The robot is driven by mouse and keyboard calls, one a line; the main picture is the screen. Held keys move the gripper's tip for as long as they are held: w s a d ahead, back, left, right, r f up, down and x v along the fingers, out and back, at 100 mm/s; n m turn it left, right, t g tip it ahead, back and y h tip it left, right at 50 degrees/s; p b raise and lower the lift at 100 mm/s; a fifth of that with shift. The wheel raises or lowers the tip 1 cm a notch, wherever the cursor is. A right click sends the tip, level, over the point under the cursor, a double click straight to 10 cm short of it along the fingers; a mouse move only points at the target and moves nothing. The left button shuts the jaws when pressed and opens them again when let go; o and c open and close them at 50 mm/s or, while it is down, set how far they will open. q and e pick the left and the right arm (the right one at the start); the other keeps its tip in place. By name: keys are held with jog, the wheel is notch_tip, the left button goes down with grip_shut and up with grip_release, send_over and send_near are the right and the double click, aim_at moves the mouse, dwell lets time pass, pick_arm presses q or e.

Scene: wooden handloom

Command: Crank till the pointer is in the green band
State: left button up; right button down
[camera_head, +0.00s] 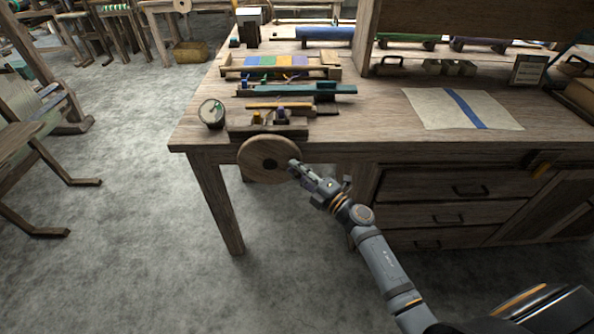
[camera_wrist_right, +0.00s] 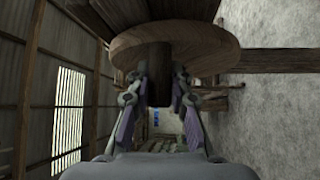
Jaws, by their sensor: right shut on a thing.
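The round wooden crank wheel (camera_head: 262,150) is mounted at the front edge of the workbench, below a small wooden winding mechanism. In the right wrist view the wheel (camera_wrist_right: 200,42) fills the top, with a dark handle knob (camera_wrist_right: 155,85) sticking out from it. My right gripper (camera_head: 295,166) is at the wheel's right side; in the wrist view its fingers (camera_wrist_right: 158,95) are shut on that knob. A round dial (camera_head: 211,113) with a green mark stands on the bench's left corner; its pointer is too small to read. My left gripper is not in view.
The bench top (camera_head: 375,115) carries a rack of coloured pieces (camera_head: 265,61), a teal bar (camera_head: 300,90) and a pale cloth with a blue stripe (camera_head: 435,107). Drawers (camera_head: 455,190) lie under the bench right of the wheel. The floor (camera_head: 130,230) at left is open.

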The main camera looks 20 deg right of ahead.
jog(key=shift+f, duration=0.8)
jog(key=c, duration=1.2)
grip_release()
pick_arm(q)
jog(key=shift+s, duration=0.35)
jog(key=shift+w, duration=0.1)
pick_arm(e)
jog(key=shift+r, duration=0.1)
jog(key=shift+s, duration=0.1)
jog(key=v, duration=1.2)
